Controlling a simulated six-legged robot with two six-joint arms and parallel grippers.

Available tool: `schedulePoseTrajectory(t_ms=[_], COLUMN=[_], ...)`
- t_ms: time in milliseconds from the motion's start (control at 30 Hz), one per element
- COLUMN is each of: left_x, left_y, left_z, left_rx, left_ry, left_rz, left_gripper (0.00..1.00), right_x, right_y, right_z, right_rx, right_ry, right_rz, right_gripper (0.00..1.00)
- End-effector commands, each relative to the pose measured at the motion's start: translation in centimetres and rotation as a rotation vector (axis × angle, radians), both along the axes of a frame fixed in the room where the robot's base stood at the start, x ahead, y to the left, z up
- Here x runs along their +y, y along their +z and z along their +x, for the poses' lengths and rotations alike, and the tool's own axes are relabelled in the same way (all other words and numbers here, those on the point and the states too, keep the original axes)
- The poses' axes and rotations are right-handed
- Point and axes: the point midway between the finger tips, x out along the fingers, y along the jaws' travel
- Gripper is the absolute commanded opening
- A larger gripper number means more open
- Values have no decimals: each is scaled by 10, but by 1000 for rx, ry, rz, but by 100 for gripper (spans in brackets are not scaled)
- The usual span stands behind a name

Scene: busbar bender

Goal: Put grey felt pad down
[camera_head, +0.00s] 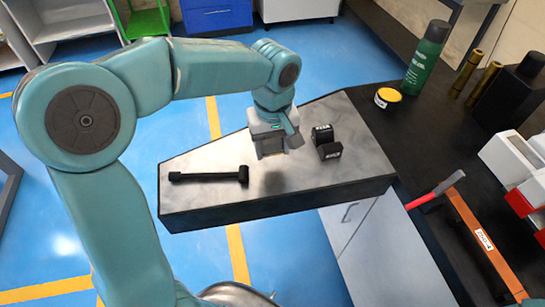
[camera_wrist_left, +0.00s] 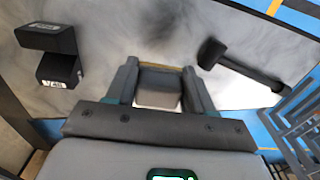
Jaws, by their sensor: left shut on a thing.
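My left gripper (camera_head: 271,152) is over the middle of the grey metal bench top (camera_head: 220,205), pointing down. In the left wrist view, the left gripper (camera_wrist_left: 160,72) is shut on a pale grey block-like thing, which I take as the grey felt pad (camera_wrist_left: 158,92). A thin tan edge shows at its far side. In the head view the pad is hidden by the fingers. A dark shadow lies on the bench beyond the fingertips, so the pad seems a little above the surface; I cannot tell the exact gap. My right gripper is not in view.
The bench's front middle is clear. The dark right-hand table holds a green bottle (camera_head: 426,60), a yellow tin (camera_head: 388,96) and an orange bar (camera_head: 480,240).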

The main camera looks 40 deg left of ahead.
Motion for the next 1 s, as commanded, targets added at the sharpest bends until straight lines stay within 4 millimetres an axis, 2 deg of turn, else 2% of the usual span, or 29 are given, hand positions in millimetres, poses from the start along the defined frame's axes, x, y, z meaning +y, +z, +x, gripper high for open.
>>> schedulePoseTrajectory(t_ms=[300, 600, 1000], left_x=[2, 2, 1], left_y=[-43, -46, -61], left_z=[2, 2, 2], left_rx=[3, -1, 3], left_ry=[0, 0, 0], left_rz=[0, -1, -2], left_gripper=[4, 4, 4], right_x=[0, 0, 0], right_y=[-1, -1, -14], right_z=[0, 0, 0], right_rx=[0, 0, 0], right_ry=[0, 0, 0], right_rz=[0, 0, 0], right_gripper=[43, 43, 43])
